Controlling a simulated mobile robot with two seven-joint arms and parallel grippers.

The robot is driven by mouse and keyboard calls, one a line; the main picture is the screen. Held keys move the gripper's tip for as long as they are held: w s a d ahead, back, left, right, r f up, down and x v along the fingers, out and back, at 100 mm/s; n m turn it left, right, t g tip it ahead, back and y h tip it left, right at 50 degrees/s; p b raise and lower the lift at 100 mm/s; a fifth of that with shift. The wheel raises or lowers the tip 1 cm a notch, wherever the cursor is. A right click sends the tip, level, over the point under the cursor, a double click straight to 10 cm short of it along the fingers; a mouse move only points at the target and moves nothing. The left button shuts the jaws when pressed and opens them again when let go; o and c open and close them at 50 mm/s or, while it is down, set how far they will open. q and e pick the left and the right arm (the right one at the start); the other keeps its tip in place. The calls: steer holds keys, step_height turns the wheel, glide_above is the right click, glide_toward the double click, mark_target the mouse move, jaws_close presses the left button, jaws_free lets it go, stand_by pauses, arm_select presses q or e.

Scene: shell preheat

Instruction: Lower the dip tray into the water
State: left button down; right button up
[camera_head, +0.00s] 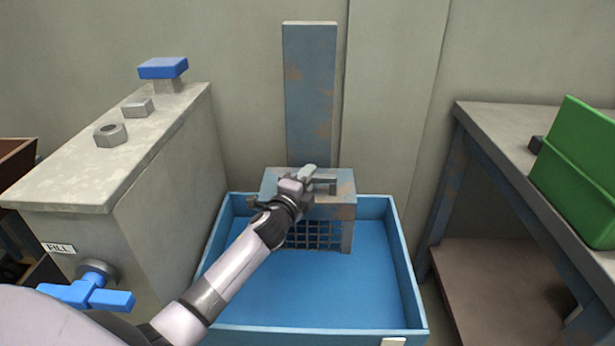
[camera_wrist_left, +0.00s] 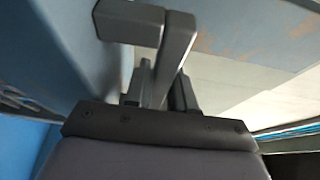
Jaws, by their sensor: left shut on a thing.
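The dip tray (camera_head: 345,208) is a worn blue-grey carriage with a dark mesh (camera_head: 312,236) below it, at the foot of an upright post (camera_head: 311,95). It sits at the back of the blue tank (camera_head: 408,280), whose flat blue inside (camera_head: 300,295) looks like water. I cannot tell whether the mesh touches it. My left gripper (camera_head: 298,188) is shut on a grey handle (camera_head: 322,182) at the carriage's top. In the left wrist view the handle (camera_wrist_left: 178,45) rises from between the fingers (camera_wrist_left: 155,90). The gripper hides part of the carriage. My right gripper is out of view.
A grey cabinet (camera_head: 165,215) with a blue-handled valve (camera_head: 90,292) labelled FILL and a blue-topped knob (camera_head: 163,68) stands left of the tank. A workbench (camera_head: 500,125) with a green box (camera_head: 580,170) stands right.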

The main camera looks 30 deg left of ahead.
arm_select(q)
step_height(320, 180, down, 3)
steer(key=shift+r+b, duration=0.1)
steer(key=shift+b, duration=0.55)
steer(key=shift+s+f+b, duration=0.1)
steer(key=shift+f+b, duration=0.25)
steer(key=shift+f, duration=0.05)
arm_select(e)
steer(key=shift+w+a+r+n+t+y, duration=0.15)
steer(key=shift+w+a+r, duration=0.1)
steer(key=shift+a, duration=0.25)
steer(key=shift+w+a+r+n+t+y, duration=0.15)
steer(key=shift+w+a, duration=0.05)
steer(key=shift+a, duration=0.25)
arm_select(q)
steer(key=shift+f, duration=0.1)
steer(key=c, duration=1)
jaws_free()
steer(key=shift+c, duration=0.2)
steer(key=shift+r, duration=0.2)
